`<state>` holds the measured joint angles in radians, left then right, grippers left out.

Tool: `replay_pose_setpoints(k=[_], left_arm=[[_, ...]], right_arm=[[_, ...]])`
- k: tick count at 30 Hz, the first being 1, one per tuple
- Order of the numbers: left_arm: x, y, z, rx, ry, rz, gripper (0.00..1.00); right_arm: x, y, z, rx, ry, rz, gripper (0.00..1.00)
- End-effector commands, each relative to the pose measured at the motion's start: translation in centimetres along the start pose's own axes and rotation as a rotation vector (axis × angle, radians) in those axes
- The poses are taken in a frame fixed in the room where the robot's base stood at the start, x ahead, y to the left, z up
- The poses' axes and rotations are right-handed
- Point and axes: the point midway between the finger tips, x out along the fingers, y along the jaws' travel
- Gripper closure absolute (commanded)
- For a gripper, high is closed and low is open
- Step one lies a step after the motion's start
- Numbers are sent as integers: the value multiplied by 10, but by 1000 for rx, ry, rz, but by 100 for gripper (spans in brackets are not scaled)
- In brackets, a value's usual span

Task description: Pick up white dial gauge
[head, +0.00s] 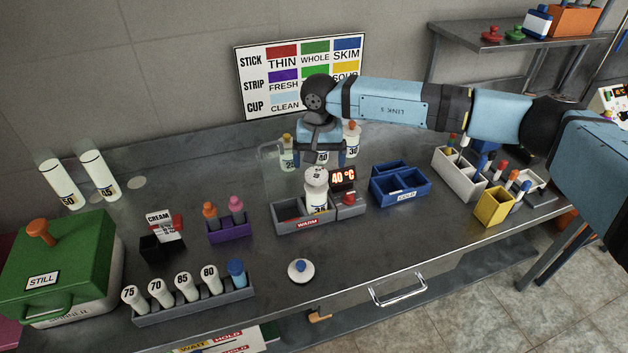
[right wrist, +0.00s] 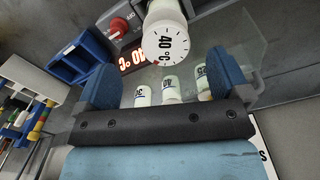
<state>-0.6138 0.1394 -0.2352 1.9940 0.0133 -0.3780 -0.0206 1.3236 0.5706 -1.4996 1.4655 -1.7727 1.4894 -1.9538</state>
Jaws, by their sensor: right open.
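The white dial gauge (head: 316,177) stands upright at the top of a white bottle (head: 317,202) in the grey WARM tray (head: 290,228). My right gripper (head: 321,161) is right above the gauge in the head view, pointing down. In the right wrist view its two blue fingers (right wrist: 164,72) are wide apart and empty, with the gauge just beyond the gap between them. I cannot tell whether a finger touches it. My left gripper is not in view.
A red 40 °C display (head: 343,178) and red knob adjoin the tray. Several bottles (head: 352,138) stand behind it, close to the gripper. A blue bin (head: 412,190) is to the right. A white lid with a blue knob (head: 300,270) lies in front, with bare counter around it.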

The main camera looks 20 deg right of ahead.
Motion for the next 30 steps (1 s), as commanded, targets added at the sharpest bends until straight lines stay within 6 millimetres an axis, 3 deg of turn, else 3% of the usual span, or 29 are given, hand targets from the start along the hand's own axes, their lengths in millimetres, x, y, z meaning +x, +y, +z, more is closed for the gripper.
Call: replay_pose_setpoints(k=[4, 14, 21, 29, 30], left_arm=[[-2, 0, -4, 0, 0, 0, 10], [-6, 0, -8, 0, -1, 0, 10], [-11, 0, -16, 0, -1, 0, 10], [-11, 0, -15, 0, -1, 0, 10], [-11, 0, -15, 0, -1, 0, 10]], right_arm=[[23, -1, 0, 1, -1, -1, 6], [46, -3, 0, 1, -2, -2, 6], [81, -5, -2, 1, -3, -3, 6], [86, -5, -3, 1, 0, -3, 6], [86, -5, -3, 1, 0, -3, 15]])
